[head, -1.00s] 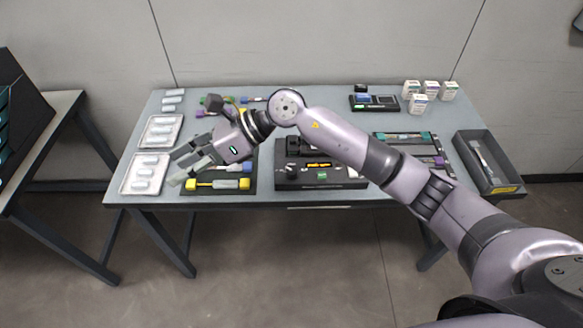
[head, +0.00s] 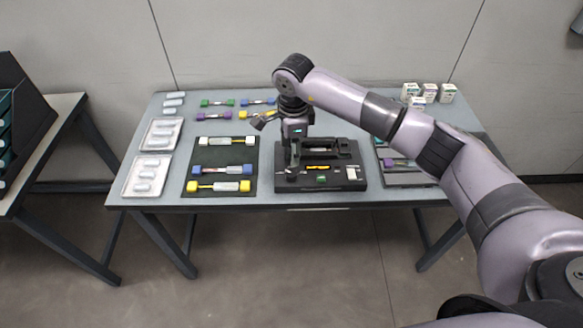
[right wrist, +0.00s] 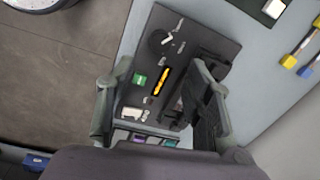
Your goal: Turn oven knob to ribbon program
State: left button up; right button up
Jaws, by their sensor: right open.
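The black splicing unit (head: 345,175) sits at the front middle of the table, with a lit orange display and a green button on top. In the right wrist view its round black knob (right wrist: 158,41) shows a white pointer and small white labels around it, too small to read. In the right wrist view the right gripper (right wrist: 162,68) is open and empty. The knob lies just beyond the fingertips, apart from them. My left gripper is not in view.
A dark mat (head: 222,173) with several capped tubes lies left of the unit. White trays (head: 163,133) stand at the table's left edge. Coloured connectors (head: 217,103) lie at the back.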

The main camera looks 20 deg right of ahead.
aim_at(291, 173)
jog(key=f, duration=0.3)
jog(key=f+p, duration=0.1)
jog(key=f, duration=0.6)
jog(key=shift+w+f+p, duration=0.2)
jog(key=shift+w+p, duration=0.1)
jog(key=shift+w, duration=0.1)
grip_shut()
